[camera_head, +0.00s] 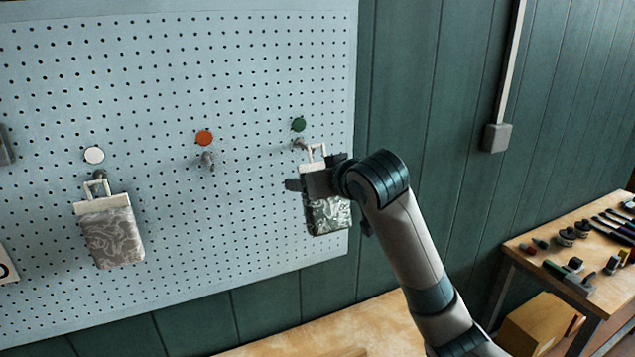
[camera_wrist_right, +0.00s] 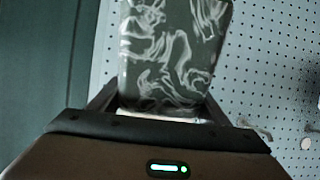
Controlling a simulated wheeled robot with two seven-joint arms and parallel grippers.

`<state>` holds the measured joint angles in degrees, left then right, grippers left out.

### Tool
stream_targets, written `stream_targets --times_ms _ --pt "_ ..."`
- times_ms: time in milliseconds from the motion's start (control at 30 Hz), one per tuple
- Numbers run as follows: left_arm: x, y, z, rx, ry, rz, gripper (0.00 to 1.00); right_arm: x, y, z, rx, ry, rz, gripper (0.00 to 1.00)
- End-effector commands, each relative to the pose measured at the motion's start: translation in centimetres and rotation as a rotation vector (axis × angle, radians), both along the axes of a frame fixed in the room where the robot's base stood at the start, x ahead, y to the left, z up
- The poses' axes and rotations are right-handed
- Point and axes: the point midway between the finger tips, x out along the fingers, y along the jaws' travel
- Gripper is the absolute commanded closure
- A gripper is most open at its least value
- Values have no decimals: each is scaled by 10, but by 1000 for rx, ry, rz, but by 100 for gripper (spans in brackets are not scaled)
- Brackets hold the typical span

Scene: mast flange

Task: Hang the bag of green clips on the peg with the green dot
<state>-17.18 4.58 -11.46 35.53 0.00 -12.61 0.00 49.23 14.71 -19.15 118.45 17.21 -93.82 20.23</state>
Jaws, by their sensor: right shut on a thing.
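My right gripper (camera_head: 316,184) is shut on a bag (camera_head: 328,217) with a dark green, white-streaked body and a pale top strip. The bag hangs upright in front of the pegboard's right part. Its pale loop (camera_head: 317,152) stands above the gripper, just right of and slightly below the peg (camera_head: 299,143) under the green dot (camera_head: 298,124). I cannot tell whether the loop touches or surrounds the peg tip. In the right wrist view, the bag (camera_wrist_right: 170,45) fills the top middle between the fingers. My left gripper is not in view.
A grey patterned bag (camera_head: 112,238) hangs below the white dot (camera_head: 94,155) on the pegboard (camera_head: 230,60). The peg (camera_head: 207,160) under the orange dot (camera_head: 204,138) is empty. A wooden bench (camera_head: 330,328) lies below; a side table (camera_head: 540,245) holds tools at right.

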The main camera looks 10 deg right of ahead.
Motion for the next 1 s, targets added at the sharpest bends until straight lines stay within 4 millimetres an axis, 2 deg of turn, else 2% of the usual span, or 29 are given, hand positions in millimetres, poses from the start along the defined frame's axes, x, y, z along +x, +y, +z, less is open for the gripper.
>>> stream_targets --times_ms 600,1000 --pt "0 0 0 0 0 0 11 30 6 -3 0 -1 0 54" --pt "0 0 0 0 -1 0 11 39 8 -11 0 -2 0 54"
